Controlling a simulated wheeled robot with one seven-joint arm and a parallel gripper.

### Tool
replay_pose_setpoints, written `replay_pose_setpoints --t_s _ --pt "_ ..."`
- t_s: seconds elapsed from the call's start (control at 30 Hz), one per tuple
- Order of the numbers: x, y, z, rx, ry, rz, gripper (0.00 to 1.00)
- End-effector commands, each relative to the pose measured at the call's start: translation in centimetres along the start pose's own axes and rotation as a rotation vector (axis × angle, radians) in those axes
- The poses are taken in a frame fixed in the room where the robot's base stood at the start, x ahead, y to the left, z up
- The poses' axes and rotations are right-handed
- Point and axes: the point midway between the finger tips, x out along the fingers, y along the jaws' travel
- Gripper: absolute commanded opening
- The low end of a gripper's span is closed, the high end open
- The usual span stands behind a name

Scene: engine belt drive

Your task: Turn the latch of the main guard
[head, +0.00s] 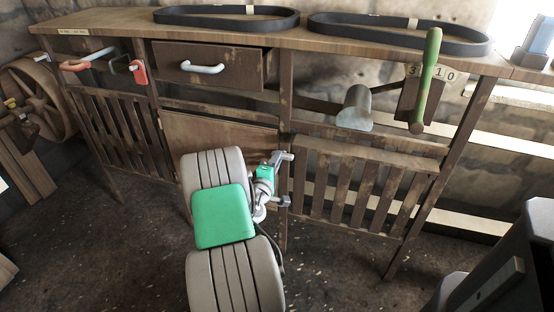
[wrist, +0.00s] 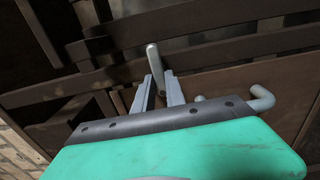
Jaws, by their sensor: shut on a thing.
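My gripper (wrist: 160,92) has its two grey fingers on either side of a short grey bar, which appears to be the latch (wrist: 153,57). The fingers are shut on it, and its upper end sticks out beyond them, nearly upright in the wrist view. In the head view my arm reaches to the middle of the wooden bench frame, near the post between the plain wooden panel (head: 205,132) and the slatted panel (head: 355,185). My own wrist hides most of the latch there. I cannot tell which panel is the main guard.
A bent grey bar (wrist: 262,97) lies close to the right of my fingers. The drawer (head: 212,67) with a white handle stands out above. A green-handled lever (head: 425,80) and a grey cylinder (head: 355,108) are at right. Two black belts (head: 226,21) lie on the bench top (head: 300,38).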

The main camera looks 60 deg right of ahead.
Motion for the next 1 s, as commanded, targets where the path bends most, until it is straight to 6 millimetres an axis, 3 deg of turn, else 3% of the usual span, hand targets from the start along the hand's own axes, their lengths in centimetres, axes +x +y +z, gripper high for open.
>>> replay_pose_setpoints --t_s 0.23,0.27,0.53,0.8,1.0 --pt "-0.2 -0.4 -0.2 -0.003 0.005 -0.006 0.0" --pt "-0.2 -0.4 -0.2 -0.003 0.005 -0.006 0.16" --pt "0.0 -0.2 0.1 -0.001 -0.001 -0.003 0.37" --pt "-0.3 -0.1 0.1 0.0 -0.001 -0.002 0.37" --pt "-3.8 -0.2 -0.1 -0.004 0.003 -0.004 0.37"
